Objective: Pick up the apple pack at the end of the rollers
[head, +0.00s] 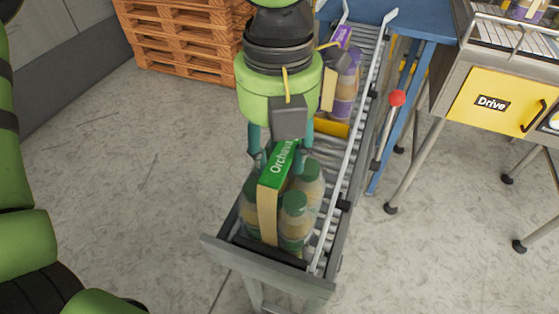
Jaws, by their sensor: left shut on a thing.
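The apple pack (271,193) has a green and tan carton marked "Orchava" with green-capped bottles on both sides. It stands upright at the near end of the roller conveyor (325,225), close to the end plate. My left gripper (280,158) points down over the pack from above. Its fingers are shut on the upper part of the carton, one on each side. The gripper hides part of the pack's far side. Whether the pack's base touches the rollers is hard to tell. My right gripper is not in view.
A purple-labelled pack (345,85) stands farther up the rollers, behind a yellow bar (332,128). Metal guide rails flank the rollers. A red-knobbed lever (397,98) stands at the right side. A yellow "Drive" cabinet (495,103) is at right. Wooden pallets (185,40) are stacked behind. Floor at left is clear.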

